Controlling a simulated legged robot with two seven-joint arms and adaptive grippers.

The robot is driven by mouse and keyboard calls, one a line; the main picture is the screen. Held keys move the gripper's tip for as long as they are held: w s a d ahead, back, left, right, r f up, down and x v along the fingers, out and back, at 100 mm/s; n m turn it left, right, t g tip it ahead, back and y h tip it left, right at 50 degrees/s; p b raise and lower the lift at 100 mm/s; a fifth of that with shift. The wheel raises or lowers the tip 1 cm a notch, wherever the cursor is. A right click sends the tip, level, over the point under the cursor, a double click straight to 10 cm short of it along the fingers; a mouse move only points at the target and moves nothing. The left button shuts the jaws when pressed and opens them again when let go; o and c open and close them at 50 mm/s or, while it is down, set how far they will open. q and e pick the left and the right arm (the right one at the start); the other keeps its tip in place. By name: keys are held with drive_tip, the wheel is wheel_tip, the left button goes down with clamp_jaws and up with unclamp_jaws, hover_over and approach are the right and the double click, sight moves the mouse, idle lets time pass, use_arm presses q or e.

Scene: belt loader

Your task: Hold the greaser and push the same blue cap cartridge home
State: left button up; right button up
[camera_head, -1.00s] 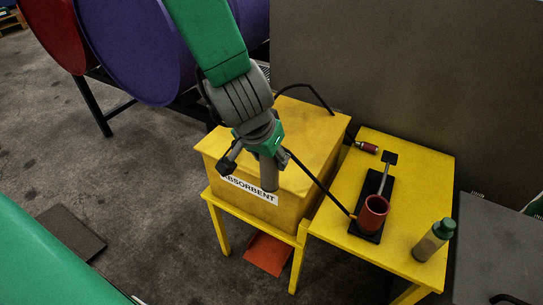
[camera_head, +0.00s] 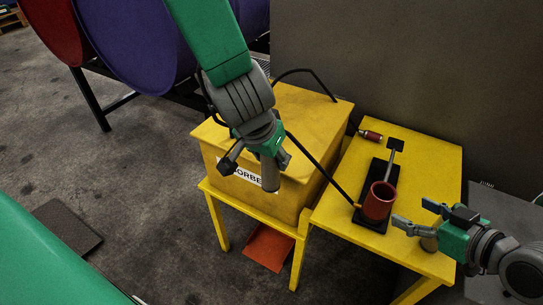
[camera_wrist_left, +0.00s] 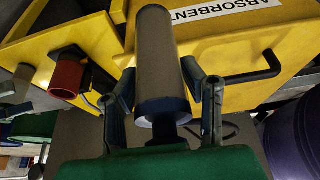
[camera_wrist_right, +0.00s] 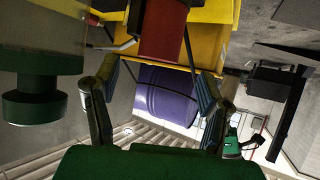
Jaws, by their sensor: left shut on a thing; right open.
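My left gripper (camera_head: 258,160) is shut on a grey-brown cylinder (camera_head: 270,176), held in front of the yellow absorbent box. In the left wrist view the cylinder (camera_wrist_left: 158,60) points away, its pale rim near my fingers. My right gripper (camera_head: 416,214) is open and empty, just right of the cup.
The yellow absorbent box (camera_head: 290,110) stands left of the yellow table (camera_head: 425,170). A green-capped bottle (camera_wrist_right: 42,75) is close beside my right gripper, mostly hidden by it in the head view. A red-handled tool (camera_head: 371,135) lies at the table's back. A black hose crosses between box and table.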

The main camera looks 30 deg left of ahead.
sight(389, 202)
use_arm(q)
wheel_tip(389, 202, down, 4)
drive_tip(key=b, duration=0.3)
use_arm(e)
drive_tip(key=x, duration=0.7)
drive_tip(key=shift+f, duration=0.2)
use_arm(q)
drive_tip(key=shift+f+b, duration=0.15)
drive_tip(key=shift+b, duration=0.25)
use_arm(e)
drive_tip(key=shift+w+a+f, duration=0.2)
drive_tip(key=shift+w+a, duration=0.2)
drive_tip(key=shift+a, duration=0.1)
